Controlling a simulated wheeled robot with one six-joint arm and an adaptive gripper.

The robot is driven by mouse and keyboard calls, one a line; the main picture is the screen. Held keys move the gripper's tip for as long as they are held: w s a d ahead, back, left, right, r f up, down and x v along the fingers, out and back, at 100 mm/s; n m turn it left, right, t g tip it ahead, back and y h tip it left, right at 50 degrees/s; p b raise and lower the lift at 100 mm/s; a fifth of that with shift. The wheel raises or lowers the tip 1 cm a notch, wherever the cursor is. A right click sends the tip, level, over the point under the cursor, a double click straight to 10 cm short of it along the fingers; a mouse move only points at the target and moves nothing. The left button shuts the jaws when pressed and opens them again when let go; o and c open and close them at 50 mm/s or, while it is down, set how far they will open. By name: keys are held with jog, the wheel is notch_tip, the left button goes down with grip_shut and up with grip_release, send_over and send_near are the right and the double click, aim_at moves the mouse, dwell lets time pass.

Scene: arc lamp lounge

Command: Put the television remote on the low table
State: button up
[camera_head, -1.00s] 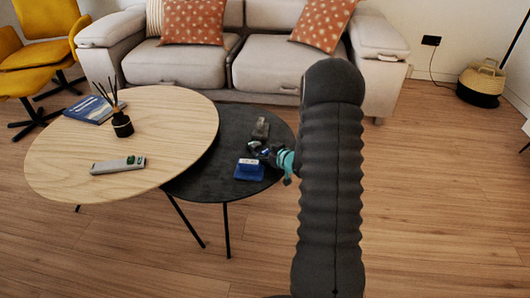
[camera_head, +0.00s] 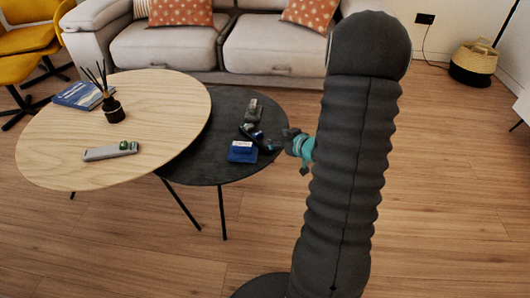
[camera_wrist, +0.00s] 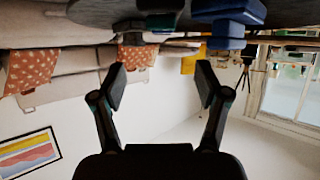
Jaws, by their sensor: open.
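A long light-grey object with green on its top, which looks like the television remote (camera_head: 110,151), lies on the round wooden table (camera_head: 160,100). A lower round black table (camera_head: 205,170) stands partly under it. My gripper (camera_head: 257,138) is over the black table's right part, close to a blue box (camera_head: 242,152) and a dark object (camera_head: 254,110). In the wrist view my gripper (camera_wrist: 160,85) is open, with nothing between its fingers. That view appears upside down, with the blue box (camera_wrist: 228,35) at the top, beyond the fingertips. The remote cannot be made out there.
A blue book (camera_head: 80,95) and a reed diffuser (camera_head: 113,108) stand on the wooden table. A grey sofa (camera_head: 265,45) is behind, yellow chairs (camera_head: 25,40) are at left, and a basket (camera_head: 472,65) is at far right.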

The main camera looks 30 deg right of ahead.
jog(key=s+a+r+m+g+h, duration=0.1)
jog(key=s+a+r+g+h, duration=0.2)
jog(key=r, duration=0.5)
jog(key=s+a+r+m+h, duration=0.15)
jog(key=s+a+r, duration=0.25)
jog(key=r, duration=0.4)
jog(key=s+a+r+g+y, duration=0.1)
jog(key=s+a+g, duration=0.1)
jog(key=s+a, duration=0.5)
jog(key=s+a+r+g+y, duration=0.1)
jog(key=s+a+g, duration=0.1)
jog(key=s+a, duration=0.5)
jog(key=s, duration=0.6)
jog(key=shift+a+r, duration=0.3)
jog(key=shift+r, duration=0.1)
